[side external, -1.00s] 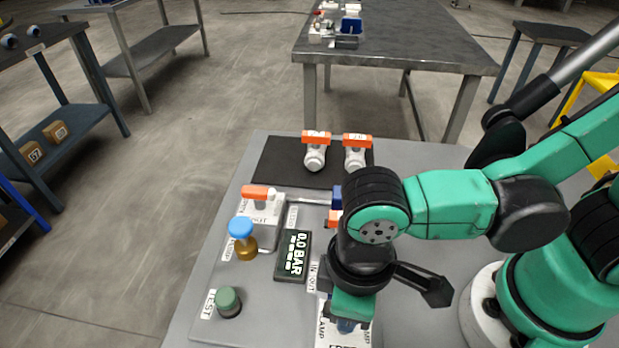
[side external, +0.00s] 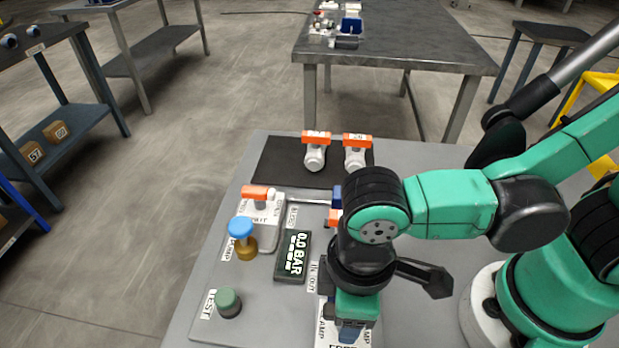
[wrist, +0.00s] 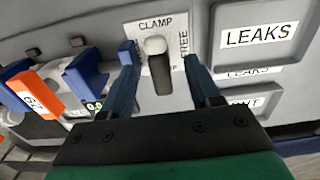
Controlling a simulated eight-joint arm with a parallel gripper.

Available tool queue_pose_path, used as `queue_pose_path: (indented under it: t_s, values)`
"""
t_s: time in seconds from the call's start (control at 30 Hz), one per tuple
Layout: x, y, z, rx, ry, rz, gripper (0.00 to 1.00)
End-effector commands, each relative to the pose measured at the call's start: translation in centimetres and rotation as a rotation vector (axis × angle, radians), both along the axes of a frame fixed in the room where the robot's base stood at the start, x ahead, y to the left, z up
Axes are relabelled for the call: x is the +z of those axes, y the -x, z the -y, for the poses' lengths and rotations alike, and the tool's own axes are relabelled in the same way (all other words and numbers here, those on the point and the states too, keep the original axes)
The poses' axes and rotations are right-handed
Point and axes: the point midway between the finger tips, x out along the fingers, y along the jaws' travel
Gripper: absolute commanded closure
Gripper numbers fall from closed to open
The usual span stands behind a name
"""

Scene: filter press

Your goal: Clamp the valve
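In the wrist view a short lever (wrist: 158,62) with a pale tip and dark shaft stands on a white plate (wrist: 180,27) marked CLAMP and FREE. My gripper (wrist: 160,58) is open, its two blue fingers on either side of the lever with gaps visible. The valve (wrist: 42,92), with an orange handle marked 29, sits left of my gripper between blue jaws (wrist: 85,70). In the side view my gripper (side external: 352,328) is low over the labelled plate, and my wrist hides the lever and most of the valve.
Two valves with orange handles (side external: 316,156) (side external: 355,154) stand on a dark mat (side external: 275,165). A blue-topped knob (side external: 241,228), a green button (side external: 229,302) and a display reading 0.0 BAR (side external: 291,257) are left of my gripper.

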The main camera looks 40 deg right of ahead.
Motion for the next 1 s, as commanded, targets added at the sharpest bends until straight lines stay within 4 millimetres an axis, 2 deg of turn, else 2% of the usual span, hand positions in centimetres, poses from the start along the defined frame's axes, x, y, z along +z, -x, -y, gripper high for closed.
queue_pose_path:
  t_s: [0.33, 0.8, 1.0]
  values:
    - [0.4, 0.0, 0.0, -0.001, 0.001, -0.001, 0.45]
    - [4.9, 0.0, 0.0, -0.001, 0.001, -0.001, 0.45]
    - [5.6, 0.0, 0.0, -0.001, 0.0, 0.0, 0.45]
